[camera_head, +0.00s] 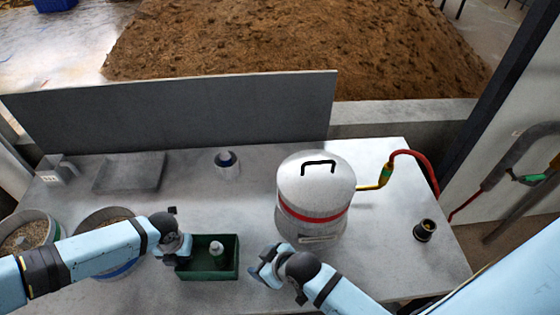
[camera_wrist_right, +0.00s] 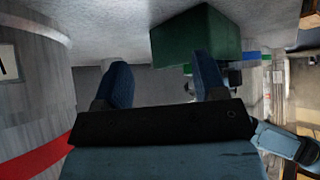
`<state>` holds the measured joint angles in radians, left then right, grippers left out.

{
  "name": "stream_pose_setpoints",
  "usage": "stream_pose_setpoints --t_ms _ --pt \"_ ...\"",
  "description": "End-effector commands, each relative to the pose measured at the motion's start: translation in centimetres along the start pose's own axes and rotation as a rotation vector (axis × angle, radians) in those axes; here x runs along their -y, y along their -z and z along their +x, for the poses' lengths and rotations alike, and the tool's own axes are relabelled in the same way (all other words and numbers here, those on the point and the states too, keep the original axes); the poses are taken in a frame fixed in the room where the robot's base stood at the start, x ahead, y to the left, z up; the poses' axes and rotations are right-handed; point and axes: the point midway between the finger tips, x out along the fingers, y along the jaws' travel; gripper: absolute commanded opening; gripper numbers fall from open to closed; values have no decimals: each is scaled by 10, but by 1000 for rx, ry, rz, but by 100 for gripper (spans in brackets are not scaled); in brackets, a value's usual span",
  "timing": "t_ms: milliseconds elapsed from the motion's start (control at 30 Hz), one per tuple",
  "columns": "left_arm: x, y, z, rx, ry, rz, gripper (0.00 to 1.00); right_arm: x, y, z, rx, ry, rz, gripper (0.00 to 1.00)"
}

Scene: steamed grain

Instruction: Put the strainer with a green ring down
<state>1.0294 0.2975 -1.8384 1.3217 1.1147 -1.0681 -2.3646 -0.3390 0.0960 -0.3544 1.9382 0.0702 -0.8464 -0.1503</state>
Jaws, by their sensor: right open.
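A small grey piece with a green lower part (camera_head: 217,251) stands in the dark green bin (camera_head: 205,275); I cannot tell whether it is the strainer with a green ring. No other clear strainer shows. My left gripper (camera_head: 174,238) is at the bin's left end; its fingers are too small and dark to tell whether they are open or hold anything. My right gripper (camera_head: 262,268) is open and empty, right of the bin and in front of the steel pot. In the right wrist view its two blue fingers (camera_wrist_right: 163,78) are apart, with the green bin (camera_wrist_right: 195,38) beyond them.
The steel pot (camera_head: 316,188) with a red band and black handle stands right of the bin. A black fitting (camera_head: 424,231) stands at right. Grain-filled tubs (camera_head: 27,232) stand at left. A small blue-topped jar (camera_head: 227,163) stands behind.

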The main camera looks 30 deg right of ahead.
Motion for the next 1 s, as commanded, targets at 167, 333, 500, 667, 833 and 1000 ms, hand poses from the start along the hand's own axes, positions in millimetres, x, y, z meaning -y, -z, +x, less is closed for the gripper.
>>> stream_pose_setpoints --t_ms 167,333,500,667,833,1000 --pt "0 0 -1 1 1 0 0 -18 -52 -31 -133 -89 99 65" --pt "0 0 -1 1 1 0 0 -27 -73 -52 -216 -132 136 65" --pt "0 0 -1 1 1 0 0 -31 -78 -60 -244 -145 145 65" --pt "0 0 -1 1 1 0 0 -31 -78 -59 -245 -145 145 65" --pt "0 -1 -1 1 1 0 0 -30 -78 -59 -244 -145 145 65" --pt "0 0 -1 1 1 0 0 -30 -78 -59 -243 -145 145 65"
